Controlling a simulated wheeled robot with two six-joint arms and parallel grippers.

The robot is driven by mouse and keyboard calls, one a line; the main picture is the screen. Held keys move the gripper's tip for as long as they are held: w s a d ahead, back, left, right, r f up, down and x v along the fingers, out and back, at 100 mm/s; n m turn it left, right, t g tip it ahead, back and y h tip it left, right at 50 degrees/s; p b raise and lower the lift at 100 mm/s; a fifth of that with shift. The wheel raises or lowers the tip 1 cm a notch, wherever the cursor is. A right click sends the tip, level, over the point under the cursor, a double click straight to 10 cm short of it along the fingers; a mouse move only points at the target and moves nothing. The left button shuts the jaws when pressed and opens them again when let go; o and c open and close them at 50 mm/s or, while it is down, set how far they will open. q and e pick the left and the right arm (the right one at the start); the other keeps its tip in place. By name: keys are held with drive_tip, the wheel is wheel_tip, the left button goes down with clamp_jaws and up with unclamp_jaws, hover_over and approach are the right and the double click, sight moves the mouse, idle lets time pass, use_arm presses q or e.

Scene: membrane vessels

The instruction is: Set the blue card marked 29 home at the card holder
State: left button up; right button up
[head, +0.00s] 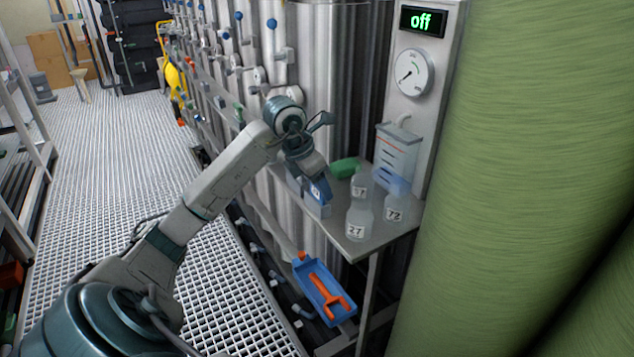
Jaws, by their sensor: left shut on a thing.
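My left gripper (314,176) reaches in over the left edge of a small grey shelf and points down. It is shut on the blue card (319,190), whose upper part the gripper hides. The number on the card is too small to read. A small blue-grey box-like piece (311,206) sits at the shelf's left edge, just under the card. It looks like the card holder, but I cannot be sure. I cannot tell whether the card is inside it or only in front of it. My right gripper is not in view.
On the shelf (376,245) stand bottles marked 27 (359,219) and 72 (395,205), another bottle behind, and a green block (345,168). A translucent container (396,152) is behind. A large green cylinder (520,180) fills the right.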

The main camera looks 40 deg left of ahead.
use_arm(q)
drive_tip(key=shift+f, duration=0.1)
drive_tip(key=o, duration=1)
drive_tip(key=shift+v, duration=5.4)
